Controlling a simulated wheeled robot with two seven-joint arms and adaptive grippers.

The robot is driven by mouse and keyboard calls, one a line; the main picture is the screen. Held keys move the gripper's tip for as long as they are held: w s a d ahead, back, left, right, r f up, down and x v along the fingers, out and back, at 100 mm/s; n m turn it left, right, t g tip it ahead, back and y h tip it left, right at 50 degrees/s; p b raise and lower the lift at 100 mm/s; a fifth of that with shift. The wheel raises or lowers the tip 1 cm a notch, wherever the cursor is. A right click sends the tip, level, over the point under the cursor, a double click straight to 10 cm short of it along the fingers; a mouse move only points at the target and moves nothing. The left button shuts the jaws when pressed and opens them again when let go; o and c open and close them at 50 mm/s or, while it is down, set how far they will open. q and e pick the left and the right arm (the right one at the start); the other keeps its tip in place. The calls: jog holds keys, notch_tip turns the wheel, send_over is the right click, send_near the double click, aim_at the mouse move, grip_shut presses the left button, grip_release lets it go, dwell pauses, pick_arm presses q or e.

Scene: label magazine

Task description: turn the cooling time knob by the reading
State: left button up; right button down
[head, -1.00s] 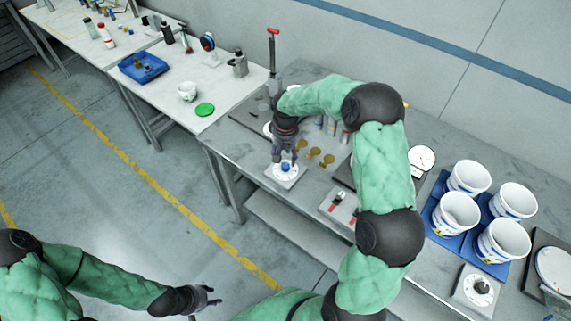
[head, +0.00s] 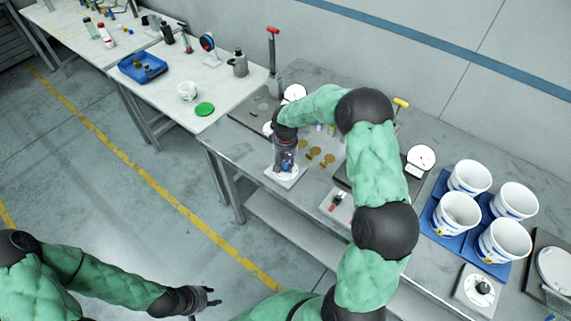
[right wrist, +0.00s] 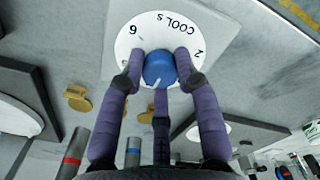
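The blue knob (right wrist: 158,68) sits on a round white dial (right wrist: 128,42) marked "COOL s", with a "6" and another numeral near the rim. A pale pointer mark on the knob faces the bottom of the right wrist view. My right gripper (head: 284,168) is low over the knob. In the right wrist view its fingers (right wrist: 160,78) stand around the knob, two at its sides and one below it; whether they press on it is unclear. My left gripper (head: 210,297) is open and empty, away from the bench. White round gauges (head: 421,157) (head: 294,93) stand on the bench, too small to read.
White tubs (head: 468,177) stand on a blue tray (head: 436,217) at the right. A plate with a black knob (head: 482,288) lies in front of them. A small plate with a red switch (head: 337,203) and brown knobs (head: 313,153) are close to my right arm.

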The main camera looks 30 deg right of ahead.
aim_at(286, 165)
jog(key=shift+n, duration=0.3)
jog(key=c, duration=0.9)
grip_release()
jog(key=shift+s, duration=0.1)
notch_tip(286, 165, up, 12)
jog(key=shift+f, duration=0.1)
